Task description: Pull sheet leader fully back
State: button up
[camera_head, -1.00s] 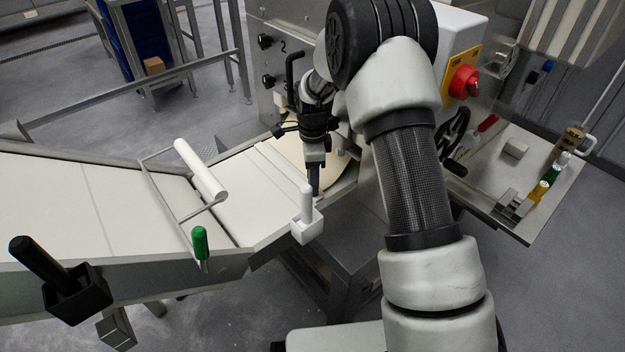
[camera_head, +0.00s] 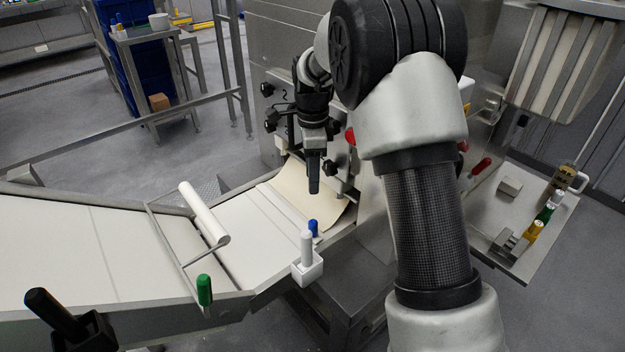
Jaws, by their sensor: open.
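The sheet leader (camera_head: 308,192) is a pale beige dough sheet that comes out of the machine and lies at the right end of the conveyor. Its right edge looks curled near the machine mouth. My gripper (camera_head: 314,190) points down over the sheet, with its fingertips in front of it in the head view. It holds nothing that I can see. The gap between the fingers is hard to make out from this angle, and I cannot tell whether the tips touch the sheet.
The white conveyor belt (camera_head: 55,245) runs left, crossed by a white roller (camera_head: 203,212) on a frame. A green handle (camera_head: 204,290), a white post (camera_head: 307,247) and a blue knob (camera_head: 313,228) stand along the near edge. A side table (camera_head: 490,215) with small tools is at right.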

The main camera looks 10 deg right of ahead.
jog(key=shift+a+f+n, duration=0.1)
jog(key=shift+f+n, duration=0.05)
jog(key=shift+n, duration=0.25)
jog(key=c, duration=0.7)
jog(key=shift+s+a+f+n, duration=0.15)
jog(key=shift+a+f+n, duration=0.05)
jog(key=shift+n, duration=0.5)
grip_shut()
jog(key=s+a+f+m+t+h+b, duration=0.1)
jog(key=s+a+f+m+h, duration=0.3)
jog(key=m, duration=1.3)
jog(key=a+f+m+t+b, duration=0.1)
jog(key=a+f+m, duration=0.35)
jog(key=m, duration=1.25)
jog(key=x, duration=0.2)
jog(key=b+x, duration=0.1)
jog(key=x, duration=0.2)
jog(key=b+x, duration=0.1)
jog(key=x, duration=0.1)
jog(key=shift+s+a+f, duration=0.1)
jog(key=shift+a+f, duration=0.05)
jog(key=shift+f, duration=0.3)
jog(key=shift+w+d+r+b, duration=0.1)
jog(key=shift+w+d+b, duration=0.3)
jog(key=shift+d, duration=0.55)
jog(key=shift+w+d+r+b, duration=0.15)
jog(key=shift+w+d, duration=0.3)
jog(key=shift+d, duration=0.45)
